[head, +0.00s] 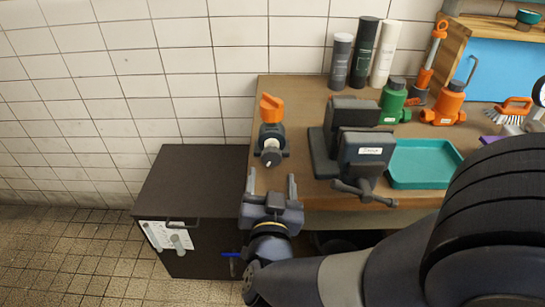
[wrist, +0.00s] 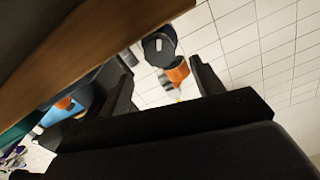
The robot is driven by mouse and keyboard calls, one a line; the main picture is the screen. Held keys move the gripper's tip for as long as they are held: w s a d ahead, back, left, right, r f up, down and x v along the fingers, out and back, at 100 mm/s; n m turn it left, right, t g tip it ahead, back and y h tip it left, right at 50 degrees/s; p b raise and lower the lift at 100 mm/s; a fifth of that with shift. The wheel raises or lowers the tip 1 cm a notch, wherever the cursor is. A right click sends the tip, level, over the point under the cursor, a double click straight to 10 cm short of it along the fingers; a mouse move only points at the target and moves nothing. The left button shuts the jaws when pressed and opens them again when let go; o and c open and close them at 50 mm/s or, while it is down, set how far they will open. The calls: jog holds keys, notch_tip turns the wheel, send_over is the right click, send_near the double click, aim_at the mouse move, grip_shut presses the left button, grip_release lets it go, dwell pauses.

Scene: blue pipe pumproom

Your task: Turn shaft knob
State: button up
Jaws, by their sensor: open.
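A small dark device with an orange knob (head: 271,107) on top stands at the left end of the workbench. A round grey shaft end (head: 270,157) sticks out of its front. In the wrist view the picture is tilted, and the dark round front (wrist: 158,46) and the orange knob (wrist: 178,72) show between the fingers. My gripper (head: 271,181) is open and empty, in front of the device and apart from it. Its two fingers also show in the wrist view (wrist: 160,60), one to each side of the device. I cannot tell which part is the shaft knob.
A vise (head: 362,150) stands right of the device, with a teal tray (head: 425,165) beyond it. A dark cabinet (head: 190,185) is left of the workbench (head: 300,100).

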aim_at(272, 159)
jog(key=w, duration=0.8)
jog(key=shift+w+d, duration=0.15)
jog(key=shift+c, duration=0.4)
jog(key=c, duration=0.9)
